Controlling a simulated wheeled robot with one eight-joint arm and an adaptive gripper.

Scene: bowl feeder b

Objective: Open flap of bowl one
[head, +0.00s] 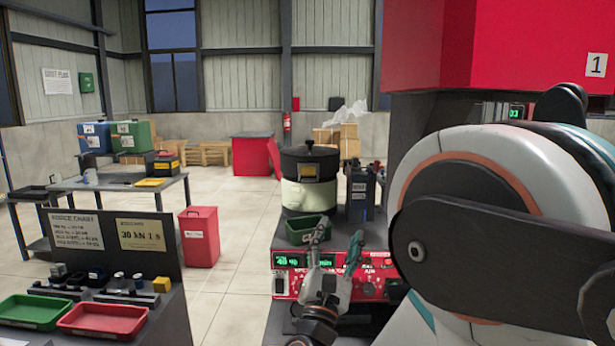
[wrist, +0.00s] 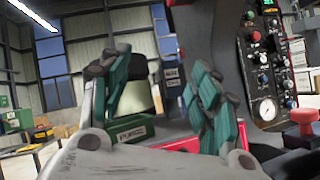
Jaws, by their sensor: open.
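A bowl unit with a black lid and a pale lower body (head: 308,195) stands on the red machine in the middle of the head view. A dark front piece with a yellowish label (head: 309,171) is on its upper part; I cannot tell whether this is the flap. Its pale body shows partly between my fingers in the wrist view (wrist: 140,97). My gripper (head: 338,237) is open and empty in front of the unit, apart from it. Its two green-padded fingers are spread in the wrist view (wrist: 155,80).
A green bin (head: 303,232) sits at the unit's foot, close to my gripper. A dark box (head: 360,190) stands right of the unit. The red control panel (head: 290,261) is below. A red cabinet marked 1 (head: 480,50) overhangs the right.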

